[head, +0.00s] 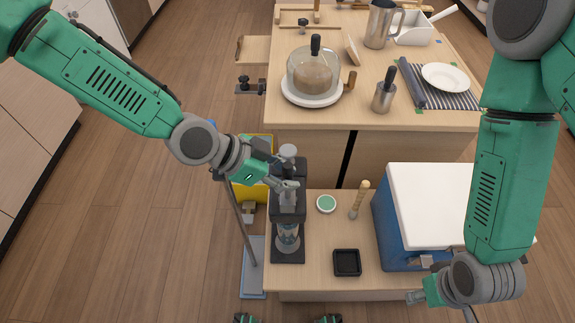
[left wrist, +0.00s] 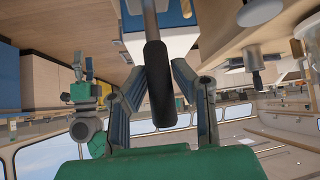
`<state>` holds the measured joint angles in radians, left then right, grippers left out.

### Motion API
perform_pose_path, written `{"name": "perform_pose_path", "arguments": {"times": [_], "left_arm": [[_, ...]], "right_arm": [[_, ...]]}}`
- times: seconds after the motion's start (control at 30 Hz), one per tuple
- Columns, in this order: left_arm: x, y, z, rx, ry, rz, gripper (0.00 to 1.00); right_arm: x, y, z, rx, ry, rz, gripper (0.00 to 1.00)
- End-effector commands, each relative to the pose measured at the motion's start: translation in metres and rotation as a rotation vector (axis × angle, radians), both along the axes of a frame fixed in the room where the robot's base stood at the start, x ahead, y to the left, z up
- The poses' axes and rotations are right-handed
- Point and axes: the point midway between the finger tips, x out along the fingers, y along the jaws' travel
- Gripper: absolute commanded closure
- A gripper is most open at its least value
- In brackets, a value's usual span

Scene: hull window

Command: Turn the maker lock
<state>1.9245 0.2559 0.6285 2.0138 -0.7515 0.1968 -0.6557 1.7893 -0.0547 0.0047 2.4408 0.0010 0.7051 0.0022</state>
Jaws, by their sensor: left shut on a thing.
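The maker (head: 288,240) stands upright on the low wooden table, with a dark frame and base and a clear lower part. A rounded grey top (head: 288,151) rises above it. My left gripper (head: 286,187) is at the maker's upper part and partly covers it. In the left wrist view, a black handle (left wrist: 160,85) on a grey rod lies between the two fingers, and the gripper is shut on it. I cannot make out a separate lock part. My right gripper (head: 440,299) is apart from the maker, by the cooler's front right, with its fingers spread and empty.
A blue cooler with a white lid (head: 430,205) stands right of the maker. A black tray (head: 347,263), a round green-topped dish (head: 326,204) and a wooden-handled brush (head: 359,200) lie between. A higher counter behind holds a glass dome (head: 314,75) and a plate (head: 445,77).

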Motion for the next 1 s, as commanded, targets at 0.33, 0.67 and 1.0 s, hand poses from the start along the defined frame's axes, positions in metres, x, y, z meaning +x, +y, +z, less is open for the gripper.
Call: {"name": "perform_pose_path", "arguments": {"times": [0.33,0.67,1.0], "left_arm": [[0.005,0.001,0.0,-0.001,-0.005,0.008,0.61],[0.002,0.001,0.001,0.0,-0.004,0.004,0.57],[-0.003,0.039,0.036,-0.003,-0.004,0.009,0.57]], "right_arm": [[0.0,0.0,0.0,0.0,0.001,0.0,0.6],[-0.001,0.0,0.0,0.0,-0.002,0.0,0.6],[-0.002,0.0,0.001,0.0,-0.003,0.0,0.6]]}}
